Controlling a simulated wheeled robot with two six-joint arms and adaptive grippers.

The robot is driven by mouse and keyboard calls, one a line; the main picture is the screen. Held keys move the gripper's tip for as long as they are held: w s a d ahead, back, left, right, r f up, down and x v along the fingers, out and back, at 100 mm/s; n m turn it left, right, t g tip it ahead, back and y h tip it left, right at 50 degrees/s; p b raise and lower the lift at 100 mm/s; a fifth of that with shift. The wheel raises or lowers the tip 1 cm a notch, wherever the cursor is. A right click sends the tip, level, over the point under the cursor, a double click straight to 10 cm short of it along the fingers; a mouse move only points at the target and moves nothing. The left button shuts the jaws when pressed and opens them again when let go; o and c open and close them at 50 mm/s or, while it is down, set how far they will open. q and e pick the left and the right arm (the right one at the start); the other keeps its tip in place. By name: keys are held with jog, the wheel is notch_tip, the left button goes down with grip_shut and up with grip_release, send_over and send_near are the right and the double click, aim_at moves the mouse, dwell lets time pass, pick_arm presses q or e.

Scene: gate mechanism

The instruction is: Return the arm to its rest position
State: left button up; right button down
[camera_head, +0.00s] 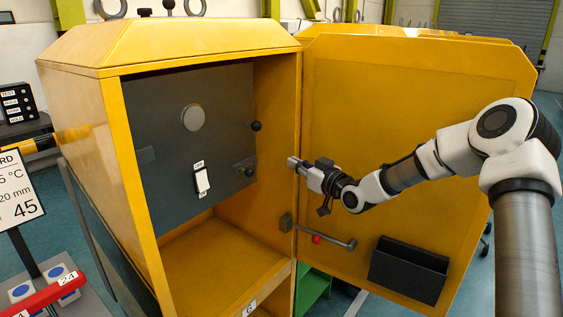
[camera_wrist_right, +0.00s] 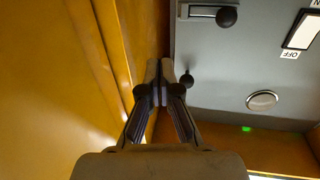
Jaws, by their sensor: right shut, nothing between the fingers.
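My right gripper (camera_head: 292,162) is shut and empty. In the head view it is in front of the opening of the yellow cabinet (camera_head: 115,165), near the hinge side, with the open yellow door (camera_head: 400,120) behind my arm. In the right wrist view the closed fingertips (camera_wrist_right: 160,84) point toward the grey panel (camera_wrist_right: 222,75) in the cabinet. The panel (camera_head: 165,110) carries a white switch (camera_head: 202,181), a round disc (camera_head: 192,117) and two black knobs, the upper knob (camera_head: 256,126) and the lower knob (camera_head: 249,172). My left gripper is not in view.
The door has a handle with a red knob (camera_head: 317,239) and a black bin (camera_head: 408,270) on its inner face. The cabinet's lower compartment (camera_head: 215,255) looks empty. A white sign (camera_head: 18,190) and a red bar (camera_head: 40,297) stand at the left.

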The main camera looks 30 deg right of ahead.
jog(key=s+a+f+n+g, duration=0.1)
jog(key=s+a+f+g, duration=0.3)
jog(key=f, duration=0.6)
jog(key=s+a+f+g+y, duration=0.15)
jog(key=s+a+f, duration=0.25)
jog(key=a+f, duration=0.5)
jog(key=s+a+f+n+g, duration=0.1)
jog(key=s+a+f+g, duration=0.25)
jog(key=f, duration=0.85)
jog(key=s+a+f+m+g+h, duration=0.1)
jog(key=s+a+f+g, duration=0.2)
jog(key=s+f, duration=0.5)
jog(key=s+a+f+g+h, duration=0.1)
jog(key=s+a+f+g, duration=0.2)
jog(key=s, duration=0.8)
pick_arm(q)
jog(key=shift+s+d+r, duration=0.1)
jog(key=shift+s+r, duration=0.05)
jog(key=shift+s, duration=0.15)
pick_arm(e)
jog(key=s+d+m+g+h, duration=0.2)
jog(key=s+d+m, duration=0.1)
jog(key=s, duration=0.9)
jog(key=shift+s+f+g, duration=0.15)
jog(key=shift+f+g, duration=0.1)
jog(key=shift+g, duration=0.15)
jog(key=shift+a, duration=0.1)
